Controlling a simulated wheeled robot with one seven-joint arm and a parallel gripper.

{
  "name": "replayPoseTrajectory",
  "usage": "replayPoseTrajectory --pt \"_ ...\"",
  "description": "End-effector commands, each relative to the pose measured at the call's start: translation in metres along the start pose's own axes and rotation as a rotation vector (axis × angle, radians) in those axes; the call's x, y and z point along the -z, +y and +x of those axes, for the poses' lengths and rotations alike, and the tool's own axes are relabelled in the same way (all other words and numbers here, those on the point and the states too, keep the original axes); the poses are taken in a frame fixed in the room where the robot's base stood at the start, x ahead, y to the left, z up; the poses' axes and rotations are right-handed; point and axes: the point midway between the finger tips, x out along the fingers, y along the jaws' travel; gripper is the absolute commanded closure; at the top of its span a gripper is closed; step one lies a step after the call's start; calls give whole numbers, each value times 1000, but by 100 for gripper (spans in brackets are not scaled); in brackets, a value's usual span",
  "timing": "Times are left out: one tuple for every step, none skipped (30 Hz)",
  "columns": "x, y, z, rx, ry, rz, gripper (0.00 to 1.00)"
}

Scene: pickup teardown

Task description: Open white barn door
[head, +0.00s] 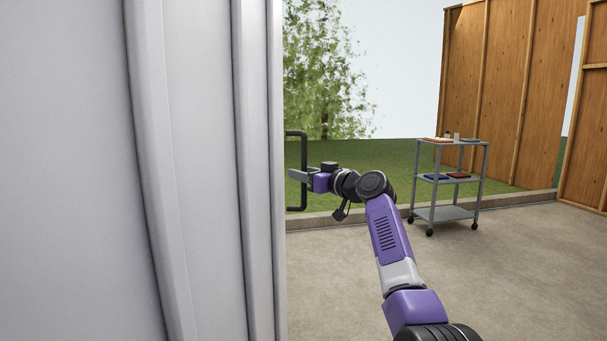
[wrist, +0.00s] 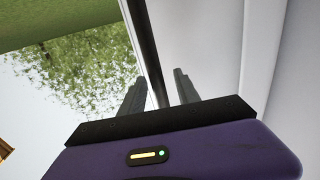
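The white barn door (head: 70,170) fills the left of the head view. It shows as a pale surface at the right of the wrist view (wrist: 220,40). Its black bar handle (head: 303,196) stands out from the door's edge. In the wrist view the handle (wrist: 146,45) runs down between my gripper's two fingers. My gripper (head: 298,174) is at the handle's mid-height, with one finger on each side of the bar. The fingers (wrist: 160,92) look apart, with a small gap on both sides of the bar. Whether either finger touches it is hard to tell.
A grey wheeled cart (head: 447,214) with small items stands at the right on the concrete floor (head: 520,270). Wooden wall panels (head: 510,90) stand behind it. Grass (head: 400,152) and a tree lie beyond. The floor between my arm and the cart is clear.

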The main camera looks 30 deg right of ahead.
Motion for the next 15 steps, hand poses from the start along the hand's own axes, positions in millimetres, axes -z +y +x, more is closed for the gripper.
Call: replayPoseTrajectory --pt "1 0 0 0 1 -1 62" --pt "1 0 0 0 1 -1 62" --pt "1 0 0 0 1 -1 62" --pt "1 0 0 0 2 -1 62" --pt "1 0 0 0 2 -1 62" --pt "1 0 0 -1 2 -1 62" --pt "1 0 0 -1 2 -1 62" --pt "1 0 -1 -1 2 -1 62" --pt "1 1 -2 -1 2 -1 62" --pt "1 1 -4 -1 2 -1 62" --pt "1 1 -6 -1 2 -1 62" --pt "1 1 -9 -1 2 -1 62" --pt "2 1 -12 -1 3 -1 62" --pt "2 1 -15 -2 3 -1 62" --pt "1 1 -20 -2 3 -2 62"
